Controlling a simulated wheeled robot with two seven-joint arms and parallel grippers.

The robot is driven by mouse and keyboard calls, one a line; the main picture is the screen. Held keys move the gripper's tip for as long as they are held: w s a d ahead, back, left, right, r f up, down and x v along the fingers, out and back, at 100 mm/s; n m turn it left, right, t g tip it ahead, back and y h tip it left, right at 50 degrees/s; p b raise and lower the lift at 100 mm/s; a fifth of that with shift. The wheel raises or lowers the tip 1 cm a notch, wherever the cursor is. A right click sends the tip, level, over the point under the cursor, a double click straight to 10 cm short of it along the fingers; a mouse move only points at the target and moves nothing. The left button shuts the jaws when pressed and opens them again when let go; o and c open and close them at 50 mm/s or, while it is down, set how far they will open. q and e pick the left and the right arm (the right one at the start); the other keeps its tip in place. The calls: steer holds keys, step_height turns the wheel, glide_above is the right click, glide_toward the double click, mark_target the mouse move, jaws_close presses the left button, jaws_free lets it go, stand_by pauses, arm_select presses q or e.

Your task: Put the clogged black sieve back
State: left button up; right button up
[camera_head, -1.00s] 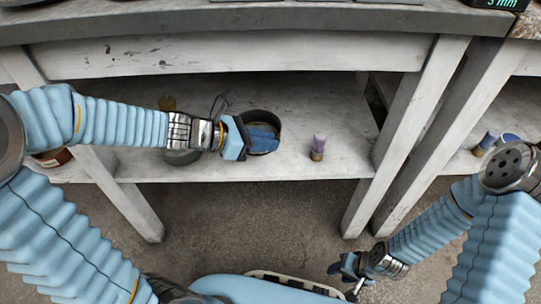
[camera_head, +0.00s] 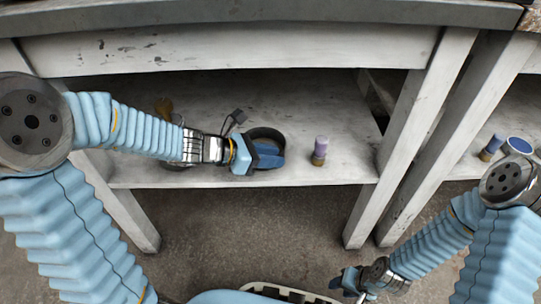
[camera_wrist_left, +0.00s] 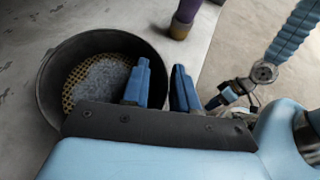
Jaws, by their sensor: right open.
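The black sieve (camera_head: 266,133) stands on the lower shelf of the white bench. In the left wrist view the sieve (camera_wrist_left: 52,82) shows a brassy mesh with a pale grey-white clog (camera_wrist_left: 100,82) over much of it. My left gripper (camera_head: 268,156) is at the sieve's near right side. In the left wrist view its two blue fingers (camera_wrist_left: 160,88) stand apart, one over the inside of the sieve and one outside the wall. Whether they touch the wall is hidden. My right gripper (camera_head: 350,283) is open and empty, low in front of the bench.
A purple-topped container (camera_head: 319,150) stands on the shelf (camera_head: 345,160) right of the sieve. A brassy object (camera_head: 163,106) and a dark round item are partly hidden by my left arm. Bench legs (camera_head: 415,120) stand to the right. More containers (camera_head: 491,147) are on the neighbouring shelf.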

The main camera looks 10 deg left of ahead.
arm_select(q)
steer(key=shift+o, duration=1)
steer(key=shift+r, duration=0.25)
steer(key=p+v, duration=0.4)
steer(key=v, duration=0.7)
steer(key=shift+s+a+r, duration=0.1)
steer(key=shift+s+a, duration=0.2)
steer(key=shift+a, duration=0.1)
